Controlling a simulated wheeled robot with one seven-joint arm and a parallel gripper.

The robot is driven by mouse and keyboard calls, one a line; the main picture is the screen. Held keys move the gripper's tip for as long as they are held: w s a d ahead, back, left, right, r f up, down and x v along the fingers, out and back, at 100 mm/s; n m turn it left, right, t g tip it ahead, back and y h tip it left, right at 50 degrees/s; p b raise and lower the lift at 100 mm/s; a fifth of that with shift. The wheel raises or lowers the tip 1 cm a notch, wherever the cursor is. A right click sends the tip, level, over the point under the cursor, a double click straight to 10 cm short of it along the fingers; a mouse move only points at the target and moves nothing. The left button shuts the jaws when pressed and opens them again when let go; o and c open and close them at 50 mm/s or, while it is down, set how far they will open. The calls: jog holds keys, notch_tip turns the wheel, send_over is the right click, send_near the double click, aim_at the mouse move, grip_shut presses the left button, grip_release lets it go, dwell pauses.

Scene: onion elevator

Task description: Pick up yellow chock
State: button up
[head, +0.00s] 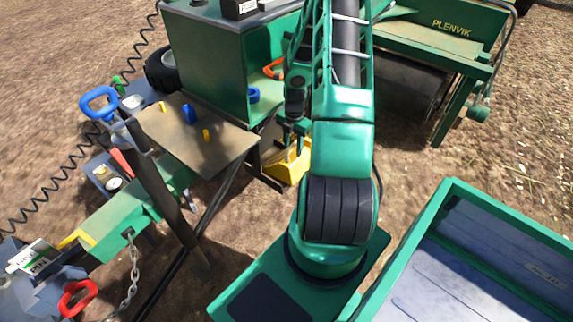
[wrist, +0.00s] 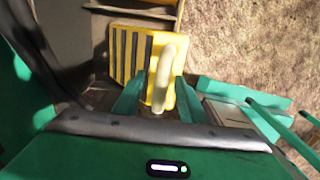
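The yellow chock (head: 286,168) sits low beside the green machine's frame in the head view, partly hidden by my arm. In the wrist view the chock (wrist: 124,57) shows dark ribs on its left part and a pale looped handle (wrist: 166,70) on its right. My gripper (wrist: 158,98) has its two green fingers apart, one on each side of the handle. I cannot tell whether either finger touches it. In the head view my gripper (head: 292,137) points down just above the chock.
A brown platform (head: 178,150) with small yellow and blue pieces stands left of the chock. A green cabinet (head: 205,70) is behind it, and a roller machine (head: 440,45) at the back right. A green-rimmed bin (head: 450,190) is at front right. Bare ground lies right of the chock.

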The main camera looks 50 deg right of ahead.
grip_shut()
jog(key=shift+w+r, duration=0.1)
jog(key=shift+w, duration=0.05)
dwell(1.2)
